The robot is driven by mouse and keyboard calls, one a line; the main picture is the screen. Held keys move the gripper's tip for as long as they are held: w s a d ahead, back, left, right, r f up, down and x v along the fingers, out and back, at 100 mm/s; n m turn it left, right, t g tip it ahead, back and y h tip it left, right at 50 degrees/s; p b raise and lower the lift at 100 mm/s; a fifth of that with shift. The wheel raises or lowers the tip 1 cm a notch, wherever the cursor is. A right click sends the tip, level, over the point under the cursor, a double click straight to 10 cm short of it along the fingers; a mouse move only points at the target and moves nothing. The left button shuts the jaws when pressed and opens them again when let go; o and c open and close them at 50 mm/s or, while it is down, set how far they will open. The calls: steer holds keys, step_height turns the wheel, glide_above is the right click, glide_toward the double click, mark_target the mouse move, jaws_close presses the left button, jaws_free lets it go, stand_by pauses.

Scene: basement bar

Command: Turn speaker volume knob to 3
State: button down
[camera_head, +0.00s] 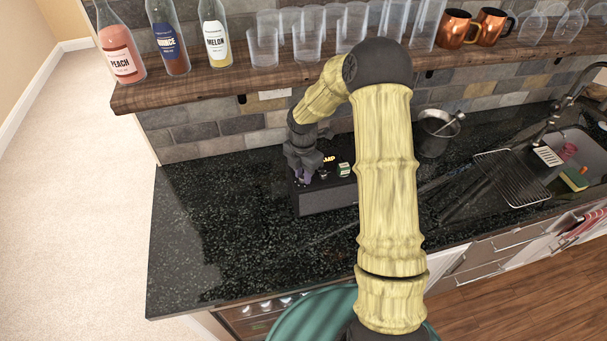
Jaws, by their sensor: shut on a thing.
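The speaker (327,199) is a dark box on the black counter, partly hidden behind my arm. My gripper (303,178) is at the left end of the speaker's top, pointing down. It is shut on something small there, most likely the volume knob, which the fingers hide.
A wooden shelf (240,86) with bottles, glasses and copper mugs (456,28) runs above and behind the speaker. A metal bucket (434,133), drying rack (511,177) and sink are to the right. The counter left of the speaker (205,220) is clear.

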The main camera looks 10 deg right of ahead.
steer(key=m+b, duration=0.1)
steer(key=m, duration=0.3)
steer(key=shift+a+m, duration=0.1)
steer(key=shift+m, duration=0.2)
steer(key=m+b, duration=0.2)
steer(key=m, duration=0.3)
steer(key=shift+m, duration=0.3)
steer(key=m+b, duration=0.2)
steer(key=m, duration=0.3)
steer(key=m+b, duration=0.1)
steer(key=m, duration=0.3)
steer(key=shift+r+m, duration=0.1)
steer(key=shift+m, duration=0.2)
steer(key=shift+w, duration=0.1)
steer(key=c, duration=1.2)
jaws_free()
steer(key=shift+c, duration=0.2)
